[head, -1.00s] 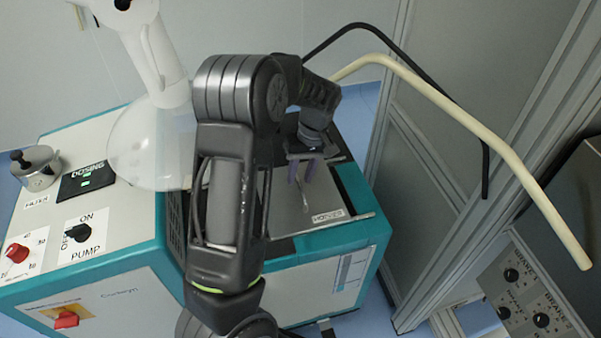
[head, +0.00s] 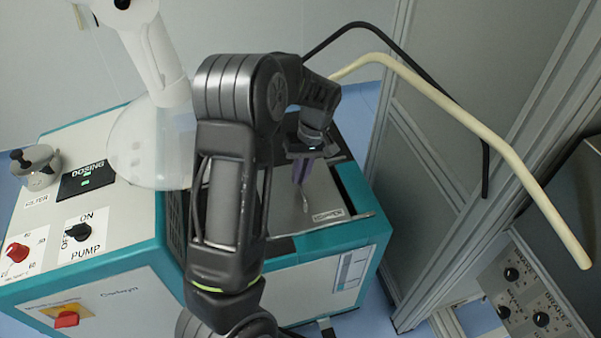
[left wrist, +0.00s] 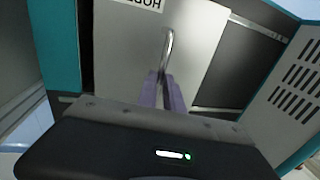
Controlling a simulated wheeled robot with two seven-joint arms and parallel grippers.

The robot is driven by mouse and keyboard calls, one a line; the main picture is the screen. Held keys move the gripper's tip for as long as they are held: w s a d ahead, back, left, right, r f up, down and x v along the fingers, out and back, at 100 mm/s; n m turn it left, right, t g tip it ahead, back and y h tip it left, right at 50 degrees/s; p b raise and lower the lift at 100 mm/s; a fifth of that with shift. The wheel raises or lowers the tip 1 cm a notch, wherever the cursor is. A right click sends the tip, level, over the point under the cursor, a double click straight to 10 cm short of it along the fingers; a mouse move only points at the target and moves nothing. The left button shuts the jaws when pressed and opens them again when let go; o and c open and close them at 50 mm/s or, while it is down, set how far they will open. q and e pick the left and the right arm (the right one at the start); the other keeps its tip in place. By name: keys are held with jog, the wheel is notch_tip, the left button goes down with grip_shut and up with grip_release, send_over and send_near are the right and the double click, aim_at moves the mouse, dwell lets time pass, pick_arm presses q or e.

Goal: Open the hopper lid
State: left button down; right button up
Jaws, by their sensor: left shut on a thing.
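The hopper lid (head: 318,196) is a light grey panel on top of the teal and white machine, with a printed label near its front edge. It also fills the upper middle of the left wrist view (left wrist: 205,40). Its metal handle (left wrist: 168,52) is a thin curved bar, and it shows in the head view (head: 305,203) just below the fingers. My left gripper (head: 301,174) is over the lid, its purple fingers shut on the handle; the grip also shows in the left wrist view (left wrist: 163,88). My right gripper is in neither view.
The machine top (head: 120,218) has a red knob (head: 17,252), a pump knob (head: 76,232), a dosing display (head: 87,178) and a small metal pot (head: 36,165). A cream curved pipe (head: 478,130) and grey frame panels stand at right. A dark slot lies beside the lid.

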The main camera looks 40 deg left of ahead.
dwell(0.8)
pick_arm(q)
send_over(271, 197)
jog(key=shift+s+a+b, duration=0.1)
jog(key=shift+s+b, duration=0.05)
jog(key=shift+b, duration=0.15)
jog(key=c, duration=1.5)
grip_release()
